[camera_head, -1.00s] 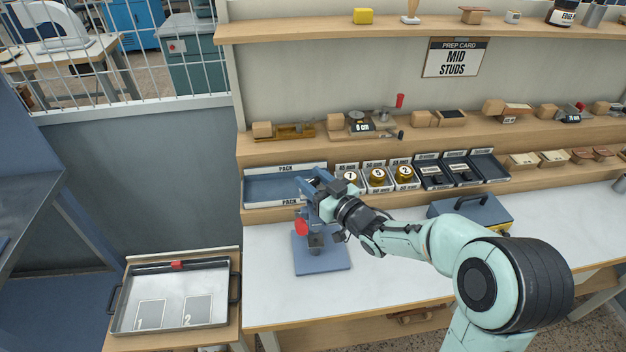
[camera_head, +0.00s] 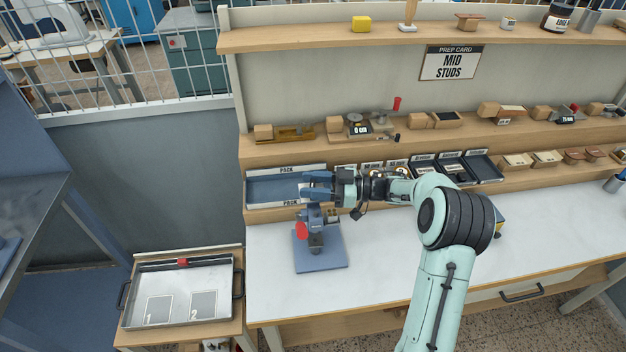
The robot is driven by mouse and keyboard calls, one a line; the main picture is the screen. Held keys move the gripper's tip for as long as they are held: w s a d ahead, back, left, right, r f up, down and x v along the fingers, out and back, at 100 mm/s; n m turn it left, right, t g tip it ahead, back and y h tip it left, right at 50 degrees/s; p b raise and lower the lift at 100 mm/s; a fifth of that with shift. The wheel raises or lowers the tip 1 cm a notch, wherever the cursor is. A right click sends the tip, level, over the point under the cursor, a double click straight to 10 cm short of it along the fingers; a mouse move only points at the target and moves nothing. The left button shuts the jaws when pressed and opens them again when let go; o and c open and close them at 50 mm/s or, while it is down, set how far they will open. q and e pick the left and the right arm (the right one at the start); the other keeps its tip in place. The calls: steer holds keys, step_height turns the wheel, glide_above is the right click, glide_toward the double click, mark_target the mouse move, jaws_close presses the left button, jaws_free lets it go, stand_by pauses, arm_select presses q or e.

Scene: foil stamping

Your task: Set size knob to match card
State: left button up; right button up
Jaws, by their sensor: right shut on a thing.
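The prep card (camera_head: 449,63) on the back wall reads "MID STUDS". A small blue press (camera_head: 320,259) stands upright on the left of the white bench, with a red round part (camera_head: 302,231) on its left side. My right gripper (camera_head: 316,186) is at the top of the press, pointing left. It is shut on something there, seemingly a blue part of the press. The fingers hide the held part, and I cannot make out a size knob or its setting. My left gripper is not in view.
A blue pack tray (camera_head: 262,190) lies behind the press, with small labelled bins (camera_head: 424,178) to its right. A metal tray (camera_head: 180,277) marked 1 and 2 stands at lower left. Shelves with tools run along the back. The bench front is clear.

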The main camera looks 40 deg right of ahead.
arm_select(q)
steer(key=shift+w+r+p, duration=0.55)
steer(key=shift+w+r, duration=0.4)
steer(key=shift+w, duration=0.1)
arm_select(e)
steer(key=shift+w+r+n+g+y, duration=0.1)
steer(key=shift+n+g+y, duration=1)
steer(key=shift+n+g, duration=0.3)
steer(key=o, duration=1)
steer(key=shift+c, duration=0.2)
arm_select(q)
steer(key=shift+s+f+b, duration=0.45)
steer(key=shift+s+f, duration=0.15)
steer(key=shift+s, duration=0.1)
arm_select(e)
steer(key=v, duration=1.3)
steer(key=shift+d, duration=0.25)
